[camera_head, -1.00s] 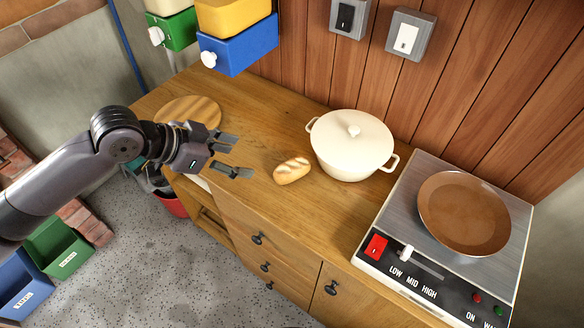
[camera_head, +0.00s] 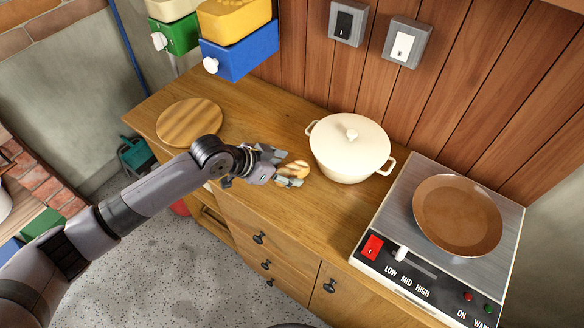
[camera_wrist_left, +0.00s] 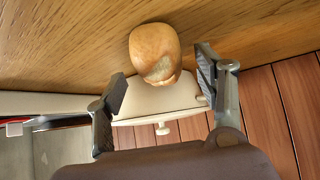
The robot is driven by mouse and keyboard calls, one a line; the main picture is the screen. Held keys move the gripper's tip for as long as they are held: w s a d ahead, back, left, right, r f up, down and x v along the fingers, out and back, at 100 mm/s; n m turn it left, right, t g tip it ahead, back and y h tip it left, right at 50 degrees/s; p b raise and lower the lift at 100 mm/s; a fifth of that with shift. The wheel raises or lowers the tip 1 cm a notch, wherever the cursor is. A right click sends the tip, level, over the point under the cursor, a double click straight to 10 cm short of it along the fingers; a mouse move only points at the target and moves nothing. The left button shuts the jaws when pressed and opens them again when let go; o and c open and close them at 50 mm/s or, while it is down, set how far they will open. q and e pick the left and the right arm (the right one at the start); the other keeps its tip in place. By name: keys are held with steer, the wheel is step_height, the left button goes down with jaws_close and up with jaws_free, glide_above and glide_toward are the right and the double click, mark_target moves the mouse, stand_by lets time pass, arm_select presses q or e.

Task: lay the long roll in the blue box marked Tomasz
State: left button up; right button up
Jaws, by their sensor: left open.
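The long roll (camera_head: 296,168), a small golden loaf with pale cuts, lies on the wooden counter left of the white pot. My left gripper (camera_head: 281,167) is open, with its fingers reaching to either side of the roll's near end. In the left wrist view the roll (camera_wrist_left: 155,53) lies between and just beyond the open fingertips (camera_wrist_left: 160,80), with no clear contact. Only a sliver of a blue box (camera_head: 9,249) shows at the far left, mostly hidden by my arm and the frame edge; no name is readable on it. My right gripper is out of view.
The lidded white pot (camera_head: 350,147) stands close right of the roll. A hot plate with a brown pan (camera_head: 457,214) is farther right. A round wooden board (camera_head: 189,122) lies at the counter's left end. A green box (camera_head: 42,224) sits low at left.

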arm_select(q)
steer(key=shift+x, duration=0.8)
steer(key=shift+a, duration=0.1)
steer(key=shift+c, duration=0.3)
steer(key=c, duration=1.1)
steer(key=shift+r, duration=0.15)
